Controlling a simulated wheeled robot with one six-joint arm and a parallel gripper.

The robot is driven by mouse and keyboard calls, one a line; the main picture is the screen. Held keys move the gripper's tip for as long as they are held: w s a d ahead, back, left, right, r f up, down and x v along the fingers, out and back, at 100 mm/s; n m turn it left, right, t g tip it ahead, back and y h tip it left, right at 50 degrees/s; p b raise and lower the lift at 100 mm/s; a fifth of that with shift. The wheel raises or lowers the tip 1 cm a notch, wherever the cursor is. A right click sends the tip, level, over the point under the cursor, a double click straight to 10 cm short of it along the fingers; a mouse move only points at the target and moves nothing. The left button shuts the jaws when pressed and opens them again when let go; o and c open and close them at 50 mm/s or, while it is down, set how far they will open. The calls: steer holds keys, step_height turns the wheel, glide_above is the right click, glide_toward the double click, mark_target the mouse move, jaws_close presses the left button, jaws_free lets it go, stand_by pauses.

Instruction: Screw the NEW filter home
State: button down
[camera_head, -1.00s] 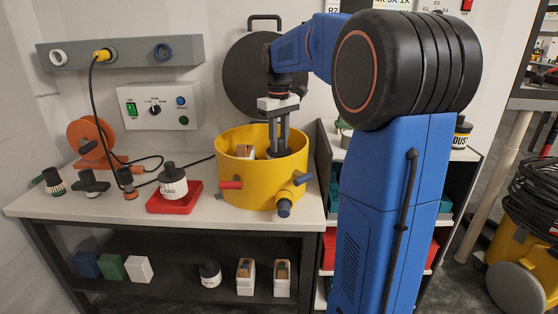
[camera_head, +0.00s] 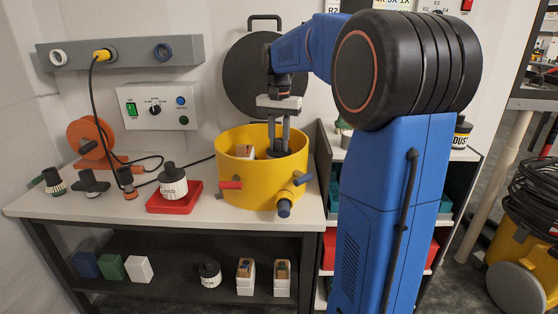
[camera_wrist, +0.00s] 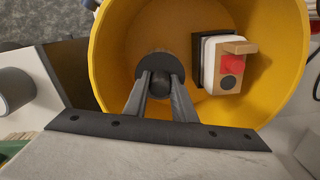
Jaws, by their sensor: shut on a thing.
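A yellow drum (camera_head: 232,180) stands open on the bench. My gripper (camera_head: 279,150) points down into it. In the wrist view my gripper (camera_wrist: 157,97) is shut on the dark round knob (camera_wrist: 156,85) of a part with a dark disc top (camera_wrist: 156,62), which looks like the filter. The knob sits between the two fingertips. The body below the disc and its seat are hidden, so I cannot tell how far it is screwed in. The dark part (camera_head: 278,154) shows only slightly over the rim in the head view.
A white block with a wooden top and red spot (camera_wrist: 220,66) is inside the drum, right of the knob. Black-topped parts (camera_head: 90,184) stand further left. A round black lid (camera_head: 245,85) leans behind.

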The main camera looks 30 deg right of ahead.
steer(key=m, duration=0.6)
steer(key=shift+m, duration=0.3)
steer(key=c, duration=1.4)
jaws_free()
steer(key=shift+c, duration=0.2)
